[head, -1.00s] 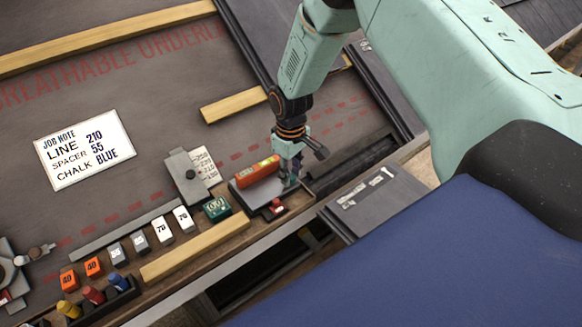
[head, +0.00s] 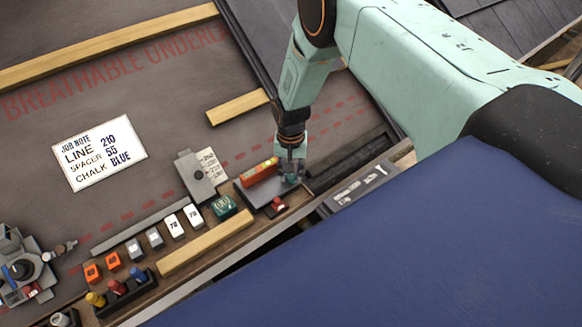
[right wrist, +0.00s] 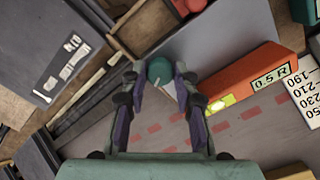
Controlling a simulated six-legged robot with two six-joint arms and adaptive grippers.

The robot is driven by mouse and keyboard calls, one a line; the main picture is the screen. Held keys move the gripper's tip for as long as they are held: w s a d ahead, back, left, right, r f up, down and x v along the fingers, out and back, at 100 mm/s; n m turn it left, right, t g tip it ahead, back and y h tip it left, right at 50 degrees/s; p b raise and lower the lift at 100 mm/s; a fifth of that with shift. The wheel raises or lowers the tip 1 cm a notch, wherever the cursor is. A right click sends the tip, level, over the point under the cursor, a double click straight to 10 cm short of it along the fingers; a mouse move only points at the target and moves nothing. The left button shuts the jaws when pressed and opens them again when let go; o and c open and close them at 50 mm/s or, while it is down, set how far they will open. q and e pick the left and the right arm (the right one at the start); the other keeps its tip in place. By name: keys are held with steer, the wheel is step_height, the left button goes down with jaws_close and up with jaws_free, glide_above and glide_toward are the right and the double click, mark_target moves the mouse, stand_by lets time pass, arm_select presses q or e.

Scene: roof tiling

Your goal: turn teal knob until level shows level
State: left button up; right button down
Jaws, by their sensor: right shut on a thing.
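The teal knob (right wrist: 159,70) shows between the fingers of my right gripper (right wrist: 158,78) in the right wrist view. My right gripper, also in the head view (head: 291,174), is shut on the knob at the right end of a dark grey plate (head: 277,192). The red-orange level (head: 259,171) lies on this plate. In the right wrist view the level (right wrist: 245,83) has a display reading "0.5 R" and a yellow-green vial near its end. The bubble is too small to read. My left gripper is not in view.
A red part (head: 277,204) sits in front of the plate, with a green block (head: 224,206) to its left. A grey gauge with a number scale (head: 200,178) stands behind. A wooden batten (head: 206,248) lies along the front edge.

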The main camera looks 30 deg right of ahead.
mark_target(292, 175)
steer(key=m, duration=0.2)
steer(key=m+p, duration=0.1)
steer(key=m, duration=0.2)
steer(key=shift+s+f+p, duration=0.15)
steer(key=shift+p, duration=0.15)
stand_by(0.4)
steer(key=c, duration=1.4)
jaws_free()
steer(key=shift+c, duration=0.2)
steer(key=o, duration=0.4)
steer(key=r, duration=1.2)
steer(key=shift+w+d+r, duration=0.1)
steer(key=shift+w+d, duration=0.05)
steer(key=shift+w, duration=0.1)
